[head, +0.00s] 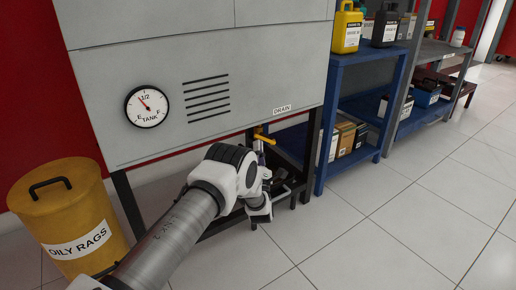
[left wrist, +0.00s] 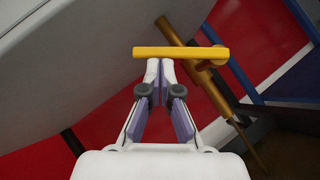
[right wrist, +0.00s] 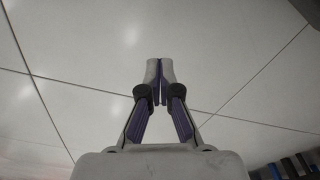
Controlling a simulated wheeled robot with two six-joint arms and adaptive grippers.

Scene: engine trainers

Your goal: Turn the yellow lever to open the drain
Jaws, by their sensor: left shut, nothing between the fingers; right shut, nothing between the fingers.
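The yellow lever (left wrist: 180,53) lies across the left wrist view, just beyond the tips of my left gripper (left wrist: 160,65). It joins a brass-coloured drain pipe (left wrist: 205,80) that runs down from under the grey tank. In the head view the lever (head: 264,139) shows below the DRAIN label (head: 282,108), at the tank's lower edge. My left gripper is shut and empty, its fingertips close to the lever's underside; I cannot tell whether they touch. In the head view my arm partly hides it. My right gripper (right wrist: 160,68) is shut and empty above the tiled floor.
The grey tank (head: 200,60) with a gauge (head: 147,106) stands on dark legs. A yellow OILY RAGS bin (head: 75,212) stands at left. A blue shelf (head: 325,120) with bottles and boxes stands close right of the drain. The tiled floor at right is clear.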

